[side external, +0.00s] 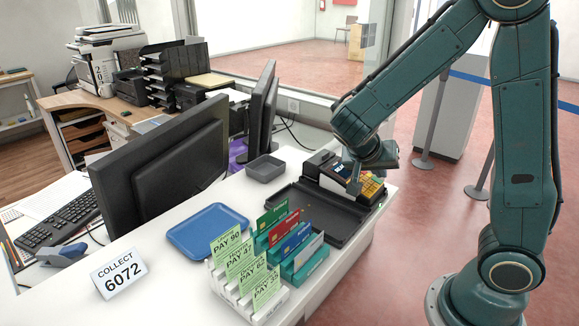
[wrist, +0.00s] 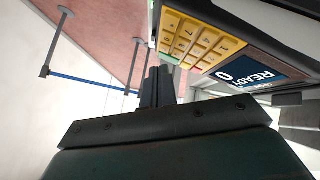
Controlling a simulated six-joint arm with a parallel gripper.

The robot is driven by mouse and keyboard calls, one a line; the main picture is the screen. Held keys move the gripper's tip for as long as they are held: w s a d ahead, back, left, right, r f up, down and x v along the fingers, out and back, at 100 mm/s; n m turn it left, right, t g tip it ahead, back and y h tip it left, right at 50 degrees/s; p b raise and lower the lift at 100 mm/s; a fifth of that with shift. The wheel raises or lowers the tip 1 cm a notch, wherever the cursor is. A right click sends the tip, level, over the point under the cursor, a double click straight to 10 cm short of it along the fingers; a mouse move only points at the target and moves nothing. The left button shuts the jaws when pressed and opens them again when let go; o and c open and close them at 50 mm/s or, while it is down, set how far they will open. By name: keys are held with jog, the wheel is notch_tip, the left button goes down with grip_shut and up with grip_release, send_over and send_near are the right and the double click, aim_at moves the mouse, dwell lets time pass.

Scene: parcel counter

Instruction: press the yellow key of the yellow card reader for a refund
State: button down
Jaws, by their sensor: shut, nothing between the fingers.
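The card reader has a black body (side external: 326,172) and a yellow keypad (side external: 373,187) at the right end of the counter. In the wrist view its yellow keypad (wrist: 192,40) is at the top, with a green strip at its lower left edge. A blue screen (wrist: 248,74) beside it reads "READY" and "0", upside down. My gripper (side external: 355,182) is shut and empty, pointing down at the reader. In the wrist view the closed fingertips (wrist: 158,70) are close to the keypad's green edge. I cannot tell whether they touch it. The yellow key is not clearly distinguishable.
A black tray (side external: 302,211) lies in front of the reader. Card racks with green "PAY" tickets (side external: 238,263) and coloured cards (side external: 291,238) stand nearer. A blue tray (side external: 207,229), a grey bin (side external: 265,168), monitors (side external: 167,165) and a "COLLECT 6072" sign (side external: 119,274) are farther left.

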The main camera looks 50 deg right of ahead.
aim_at(381, 187)
jog(key=shift+r, duration=0.4)
jog(key=shift+s+r, duration=0.1)
jog(key=shift+s+r, duration=0.25)
jog(key=shift+r, duration=0.95)
jog(key=shift+s+r, duration=0.25)
jog(key=shift+r, duration=0.9)
jog(key=s+a+r+n+t+y, duration=0.2)
jog(key=s+a+n+t+y, duration=0.1)
jog(key=a+n, duration=0.3)
jog(key=s+a+r+n+t+y, duration=0.3)
jog(key=s+a+n+y, duration=0.2)
jog(key=s+a+n, duration=0.1)
jog(key=shift+a+n+y, duration=0.3)
jog(key=shift+a+n, duration=0.5)
jog(key=shift+a, duration=0.2)
jog(key=shift+w+d+r, duration=0.1)
jog(key=shift+w, duration=0.05)
dwell(0.9)
